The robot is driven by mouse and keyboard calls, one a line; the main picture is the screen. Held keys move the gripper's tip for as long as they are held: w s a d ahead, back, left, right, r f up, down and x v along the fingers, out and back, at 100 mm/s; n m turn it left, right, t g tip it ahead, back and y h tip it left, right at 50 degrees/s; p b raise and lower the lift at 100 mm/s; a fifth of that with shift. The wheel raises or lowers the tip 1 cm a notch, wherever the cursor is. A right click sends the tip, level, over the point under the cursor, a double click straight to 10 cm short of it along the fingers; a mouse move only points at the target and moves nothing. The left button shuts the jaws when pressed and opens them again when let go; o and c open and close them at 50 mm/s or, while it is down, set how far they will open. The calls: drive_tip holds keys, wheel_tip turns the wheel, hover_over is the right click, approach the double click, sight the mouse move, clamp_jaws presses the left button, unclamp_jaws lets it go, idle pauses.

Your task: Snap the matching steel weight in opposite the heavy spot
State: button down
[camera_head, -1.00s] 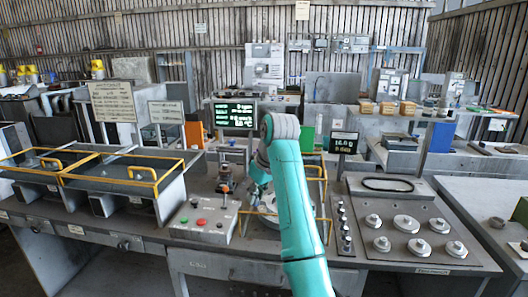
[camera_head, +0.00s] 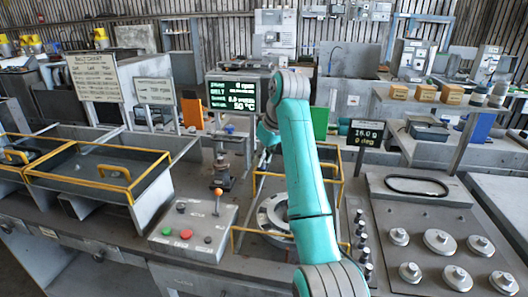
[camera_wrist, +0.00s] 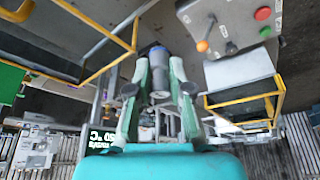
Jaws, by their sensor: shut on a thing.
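My gripper (camera_wrist: 160,75) shows in the wrist view, with its two green fingers closed around a grey-blue cylindrical piece (camera_wrist: 158,60). I cannot tell whether this piece is a steel weight. In the head view my arm hides the gripper. The round grey rotor (camera_head: 272,214) sits inside a yellow-railed guard, partly behind my arm; its heavy spot cannot be made out. Several small steel pieces (camera_head: 362,243) stand in a row right of the guard. The small screen (camera_head: 367,133) reads about 16.0 g and 0 deg. The larger screen (camera_head: 233,93) shows 0 rpm.
A control box (camera_head: 193,232) with green and red buttons and an orange-knobbed lever (camera_head: 218,192) stands left of the rotor. A panel (camera_head: 425,225) with several round steel weights and a black belt ring lies at right. Yellow-railed bins (camera_head: 95,180) fill the left.

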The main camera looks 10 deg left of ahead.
drive_tip(key=shift+f, duration=7.8)
drive_tip(key=shift+s+d+f, duration=0.1)
drive_tip(key=shift+f, duration=0.45)
drive_tip(key=shift+f, duration=0.2)
